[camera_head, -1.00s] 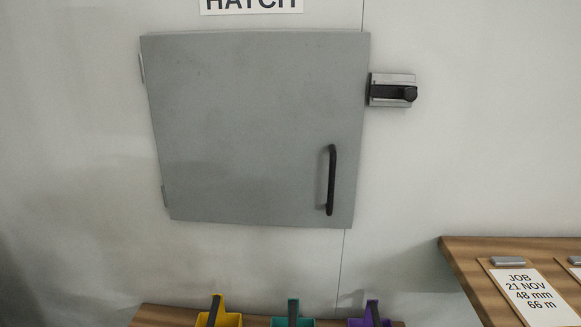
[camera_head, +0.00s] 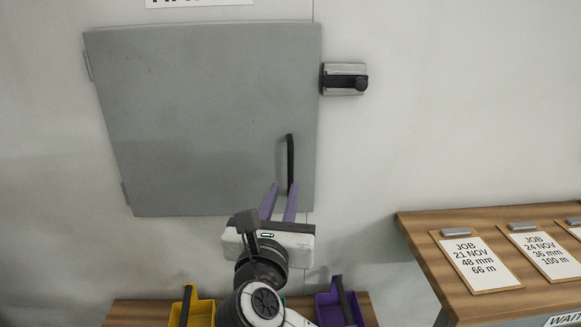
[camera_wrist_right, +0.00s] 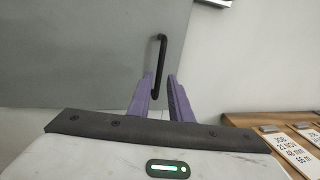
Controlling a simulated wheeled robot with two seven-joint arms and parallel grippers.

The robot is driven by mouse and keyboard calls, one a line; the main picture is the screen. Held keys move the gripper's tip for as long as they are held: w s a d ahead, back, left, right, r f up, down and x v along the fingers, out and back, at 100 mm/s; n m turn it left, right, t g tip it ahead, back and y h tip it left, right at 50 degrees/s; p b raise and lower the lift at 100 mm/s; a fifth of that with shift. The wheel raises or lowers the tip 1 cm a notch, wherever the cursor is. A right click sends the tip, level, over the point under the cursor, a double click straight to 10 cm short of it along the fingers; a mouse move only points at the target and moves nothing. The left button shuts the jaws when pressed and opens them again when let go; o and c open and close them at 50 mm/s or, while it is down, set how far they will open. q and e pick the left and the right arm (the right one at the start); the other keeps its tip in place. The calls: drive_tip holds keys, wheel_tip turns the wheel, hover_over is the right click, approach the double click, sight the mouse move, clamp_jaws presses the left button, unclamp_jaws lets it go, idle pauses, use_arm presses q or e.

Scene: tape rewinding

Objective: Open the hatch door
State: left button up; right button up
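The grey hatch door (camera_head: 200,110) is on the pale wall, with hinges on its left edge; it looks shut. Its black bar handle (camera_head: 290,160) is upright near the lower right; it also shows in the right wrist view (camera_wrist_right: 159,62). A latch with a black knob (camera_head: 345,80) is on the wall just right of the door, its arm lying level. My right gripper (camera_head: 281,188) is open, its purple fingers pointing up at the handle's lower end. In the right wrist view the handle's lower end appears between the fingertips (camera_wrist_right: 160,84); contact cannot be told. My left gripper is not in view.
Yellow (camera_head: 200,312) and purple (camera_head: 330,312) bins stand on a low wooden shelf (camera_head: 130,312) below, partly behind my right arm. A wooden table (camera_head: 410,225) with job cards (camera_head: 475,262) is at the right. The wall right of the latch is clear.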

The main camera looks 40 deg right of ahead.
sight(290, 172)
drive_tip(key=p+x, duration=0.1)
drive_tip(key=x, duration=0.9)
drive_tip(key=shift+f, duration=0.1)
clamp_jaws()
